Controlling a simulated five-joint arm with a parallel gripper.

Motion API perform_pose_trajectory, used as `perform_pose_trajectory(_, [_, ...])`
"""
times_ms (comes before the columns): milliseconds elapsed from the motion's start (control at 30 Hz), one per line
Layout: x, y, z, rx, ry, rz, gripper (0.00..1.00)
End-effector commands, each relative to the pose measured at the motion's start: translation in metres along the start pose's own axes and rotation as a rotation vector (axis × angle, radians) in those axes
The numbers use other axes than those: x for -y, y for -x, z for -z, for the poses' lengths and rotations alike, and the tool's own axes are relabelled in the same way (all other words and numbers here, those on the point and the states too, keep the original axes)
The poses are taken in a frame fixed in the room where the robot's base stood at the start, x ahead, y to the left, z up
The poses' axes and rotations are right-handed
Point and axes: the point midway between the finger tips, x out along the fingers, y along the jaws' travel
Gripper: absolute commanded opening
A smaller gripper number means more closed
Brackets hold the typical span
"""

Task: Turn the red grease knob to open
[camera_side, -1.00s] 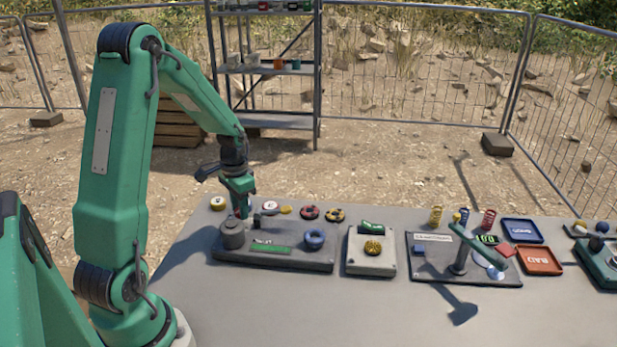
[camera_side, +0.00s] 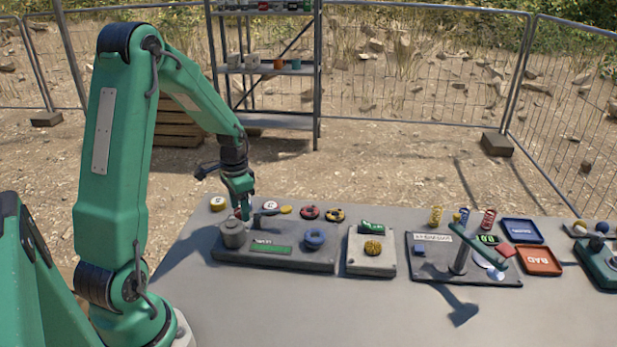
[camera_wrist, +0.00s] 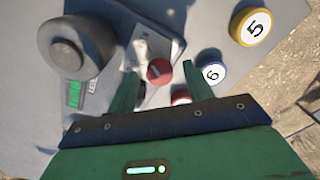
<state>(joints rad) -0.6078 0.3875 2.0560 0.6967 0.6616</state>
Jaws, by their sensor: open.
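A small round red knob (camera_wrist: 158,71) shows in the wrist view, between the tips of my gripper (camera_wrist: 160,80), by a pale lever-like part (camera_wrist: 142,48). My gripper is open, with one green finger on each side of the knob. I cannot tell whether either finger touches it. In the side view my gripper (camera_side: 243,208) points down at the left end of the grey panel (camera_side: 325,262), behind the grey cylinder (camera_side: 232,238). A bit of red shows at its fingertips there, mostly hidden.
The grey cylinder stands close to my gripper, and a blue ring (camera_side: 314,239) sits further right. Discs numbered 5 (camera_wrist: 255,25) and 6 (camera_wrist: 211,73) lie nearby. A box with a yellow knob (camera_side: 373,248) stands right of the panel. The front of the table is clear.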

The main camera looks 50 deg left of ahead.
Motion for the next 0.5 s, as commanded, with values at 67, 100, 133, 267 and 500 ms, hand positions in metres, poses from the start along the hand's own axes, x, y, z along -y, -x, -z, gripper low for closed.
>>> perform_pose_trajectory(67, [0.0, 0.0, 0.0, 0.001, 0.0, 0.0, 0.51])
perform_pose_trajectory(100, [0.0, 0.0, 0.0, 0.001, 0.0, -0.001, 0.51])
perform_pose_trajectory(133, [0.0, 0.0, 0.0, 0.001, 0.001, 0.0, 0.51])
perform_pose_trajectory(267, [0.0, 0.005, 0.0, 0.0, 0.001, 0.0, 0.51])
perform_pose_trajectory(500, [0.0, 0.029, 0.0, -0.002, 0.001, 0.002, 0.51])
